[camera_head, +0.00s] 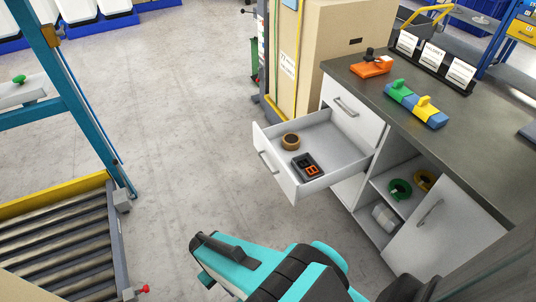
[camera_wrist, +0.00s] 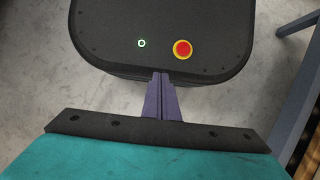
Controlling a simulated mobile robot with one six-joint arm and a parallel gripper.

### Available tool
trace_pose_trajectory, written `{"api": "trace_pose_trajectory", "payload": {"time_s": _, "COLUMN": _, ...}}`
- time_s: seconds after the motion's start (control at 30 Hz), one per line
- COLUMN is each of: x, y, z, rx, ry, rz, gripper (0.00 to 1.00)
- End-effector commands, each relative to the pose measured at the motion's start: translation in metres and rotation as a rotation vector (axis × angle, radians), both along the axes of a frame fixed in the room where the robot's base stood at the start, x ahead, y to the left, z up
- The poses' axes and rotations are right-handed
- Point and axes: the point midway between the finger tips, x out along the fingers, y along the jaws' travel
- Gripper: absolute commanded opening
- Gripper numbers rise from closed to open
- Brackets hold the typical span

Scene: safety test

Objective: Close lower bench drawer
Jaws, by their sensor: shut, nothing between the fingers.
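The lower bench drawer (camera_head: 268,172) is pulled well out from the grey-topped bench (camera_head: 460,130) in the head view. Its white front with a bar handle faces left. A brown tape roll (camera_head: 290,141) and a black device with orange marks (camera_head: 307,166) lie inside it. The drawer above (camera_head: 350,118) is shut. My gripper (camera_wrist: 162,95) shows in the wrist view with its dark purple fingers together, holding nothing. In the head view my teal arm is at the bottom, in front of and below the drawer and apart from it; I cannot make out the fingertips there.
A tall carton (camera_head: 325,45) stands behind the drawer. A roller conveyor (camera_head: 60,245) is at left. The floor left of the drawer is clear.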

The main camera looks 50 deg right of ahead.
Motion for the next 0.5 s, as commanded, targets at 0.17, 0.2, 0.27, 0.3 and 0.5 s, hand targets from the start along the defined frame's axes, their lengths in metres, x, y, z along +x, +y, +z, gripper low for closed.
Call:
{"api": "trace_pose_trajectory", "payload": {"time_s": 0.17, "x": 0.0, "y": 0.0, "z": 0.0, "rx": 0.0, "ry": 0.0, "rz": 0.0, "gripper": 0.0}}
{"api": "trace_pose_trajectory", "payload": {"time_s": 0.2, "x": 0.0, "y": 0.0, "z": 0.0, "rx": 0.0, "ry": 0.0, "rz": 0.0, "gripper": 0.0}}
{"api": "trace_pose_trajectory", "payload": {"time_s": 0.27, "x": 0.0, "y": 0.0, "z": 0.0, "rx": 0.0, "ry": 0.0, "rz": 0.0, "gripper": 0.0}}
{"api": "trace_pose_trajectory", "payload": {"time_s": 0.3, "x": 0.0, "y": 0.0, "z": 0.0, "rx": 0.0, "ry": 0.0, "rz": 0.001, "gripper": 0.0}}
{"api": "trace_pose_trajectory", "payload": {"time_s": 0.5, "x": 0.013, "y": -0.009, "z": 0.004, "rx": 0.001, "ry": -0.012, "rz": 0.048, "gripper": 0.0}}
